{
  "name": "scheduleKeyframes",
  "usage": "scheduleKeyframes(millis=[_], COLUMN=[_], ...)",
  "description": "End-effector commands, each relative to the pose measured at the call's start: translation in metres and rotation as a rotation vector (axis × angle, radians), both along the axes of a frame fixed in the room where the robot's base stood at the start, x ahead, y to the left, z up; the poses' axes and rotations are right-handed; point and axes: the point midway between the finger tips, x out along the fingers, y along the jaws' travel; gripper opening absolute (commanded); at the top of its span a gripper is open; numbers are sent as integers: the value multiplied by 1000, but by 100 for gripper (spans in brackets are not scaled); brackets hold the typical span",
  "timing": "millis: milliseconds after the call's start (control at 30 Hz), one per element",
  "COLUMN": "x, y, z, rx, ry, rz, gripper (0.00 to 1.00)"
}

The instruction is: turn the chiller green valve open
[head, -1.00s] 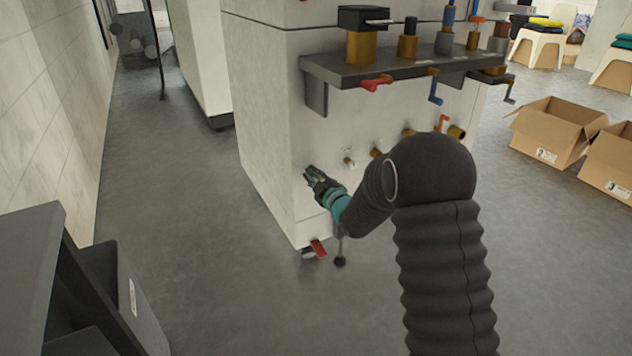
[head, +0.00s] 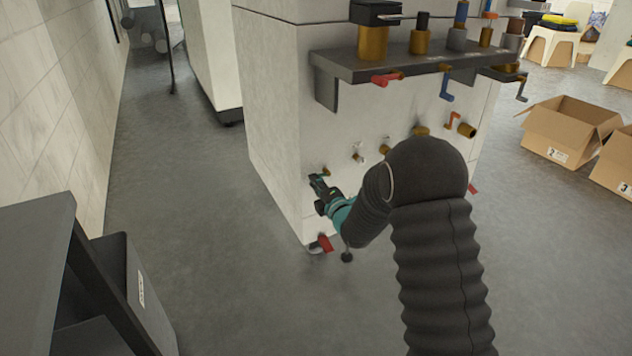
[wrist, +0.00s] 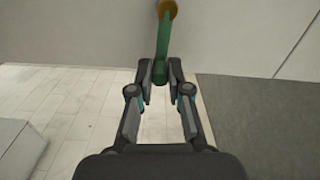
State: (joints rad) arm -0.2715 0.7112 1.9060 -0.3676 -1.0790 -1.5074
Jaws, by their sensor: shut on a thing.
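The green valve (wrist: 162,42) shows in the wrist view as a long green handle. It runs down from a brass fitting (wrist: 167,8) on the white panel at the top. My gripper (wrist: 160,82) is shut on the lower end of the handle, with one finger on each side. In the head view my gripper (head: 318,184) is at the lower left of the white machine (head: 275,130). Only a small bit of green (head: 325,170) shows there beside the fingers; my arm and the small scale hide the detail.
A dark shelf (head: 420,62) with brass fittings juts out above. Red-handled (head: 387,79) and blue-handled (head: 447,86) valves are on the machine. A red handle (head: 325,243) is low near the floor.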

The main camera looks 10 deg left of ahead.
Motion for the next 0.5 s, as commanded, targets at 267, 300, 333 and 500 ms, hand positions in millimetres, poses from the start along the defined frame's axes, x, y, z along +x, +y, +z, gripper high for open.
scheduleKeyframes(millis=[267, 300, 333, 500], x=[-1, -1, -1, -1], y=[1, 1, 1, 1], z=[-4, -4, -4, -5], rx=[-45, -47, -48, -49], ry=[-28, -29, -29, -30], rz=[4, 4, 4, 4], gripper=[0, 0, 0, 0])
